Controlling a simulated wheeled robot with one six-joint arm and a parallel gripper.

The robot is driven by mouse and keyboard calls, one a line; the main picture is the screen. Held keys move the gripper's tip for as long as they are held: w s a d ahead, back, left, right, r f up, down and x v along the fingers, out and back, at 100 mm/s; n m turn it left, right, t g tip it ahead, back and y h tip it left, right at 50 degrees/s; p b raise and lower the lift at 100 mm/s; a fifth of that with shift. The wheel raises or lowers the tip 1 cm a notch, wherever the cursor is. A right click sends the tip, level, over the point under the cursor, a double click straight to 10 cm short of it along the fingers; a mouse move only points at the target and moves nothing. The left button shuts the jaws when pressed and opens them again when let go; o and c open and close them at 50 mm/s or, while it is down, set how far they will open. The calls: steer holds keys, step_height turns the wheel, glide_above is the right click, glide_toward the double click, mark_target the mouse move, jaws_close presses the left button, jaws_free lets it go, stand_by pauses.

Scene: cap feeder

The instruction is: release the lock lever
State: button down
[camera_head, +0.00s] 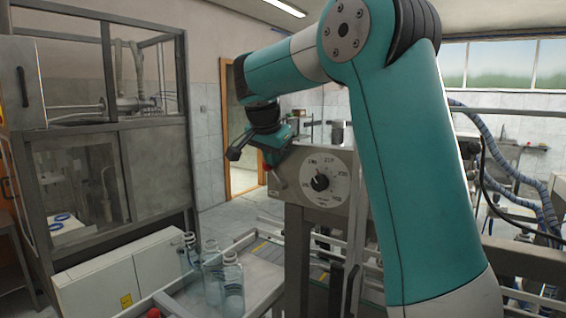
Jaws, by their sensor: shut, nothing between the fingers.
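My arm reaches in from the right, over a grey control box with a round white dial (319,182) and black pointer. My gripper (234,154) is small and dark in this view, and it is shut and empty. It points down and left, beside the upper left of the box. A small red knob (266,168) shows at the box's left edge, just below my wrist. I cannot tell whether it belongs to the lock lever.
Clear bottles (233,287) stand on a metal tray at the lower middle. A red knob (153,313) is at the bottom edge. A white cabinet (120,275) and a glazed machine enclosure (75,185) fill the left. Floor is open near the doorway.

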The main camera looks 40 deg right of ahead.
steer(key=shift+w+a+f+b, duration=0.2)
steer(key=shift+w+f, duration=0.15)
steer(key=shift+w, duration=0.3)
steer(key=shift+w+a+f+b, duration=0.15)
steer(key=shift+w+f+b, duration=0.2)
steer(key=shift+w, duration=0.3)
steer(key=shift+w+a+f+b, duration=0.1)
steer(key=shift+w+a+f, duration=0.1)
steer(key=shift+w+f, duration=0.35)
steer(key=shift+w+r, duration=0.1)
steer(key=shift+r, duration=0.1)
steer(key=w+a+r+p, duration=0.2)
steer(key=a+r+p, duration=0.2)
steer(key=r, duration=0.5)
steer(key=shift+w+a+r+p, duration=0.35)
steer(key=shift+w+a+p, duration=0.05)
steer(key=shift+a, duration=0.75)
